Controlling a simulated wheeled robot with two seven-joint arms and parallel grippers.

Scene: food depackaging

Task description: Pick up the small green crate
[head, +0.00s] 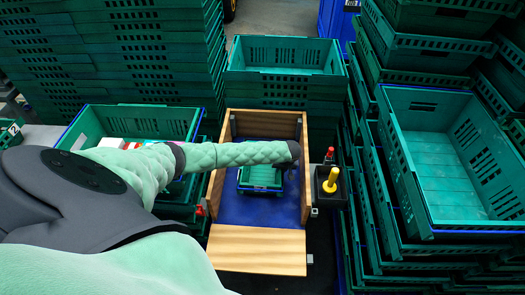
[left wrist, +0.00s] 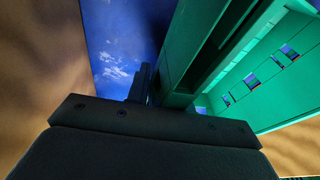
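The small green crate (head: 260,187) sits on the blue floor of an open wooden box (head: 222,165) in the head view. My left arm crosses over it and hides part of its far side. My left gripper (head: 293,168) points down at the crate's right side, its fingers mostly hidden. In the left wrist view a dark fingertip (left wrist: 142,86) is close beside the wall of the green crate (left wrist: 245,65). I cannot tell whether it touches the wall or whether the fingers are closed on it. My right gripper is not in view.
A larger green crate with packages (head: 90,122) stands left of the box. A yellow-handled control (head: 331,180) is just right. Stacked green crates (head: 285,55) stand behind, with an empty crate (head: 440,180) at far right. A wooden ramp (head: 257,250) lies in front.

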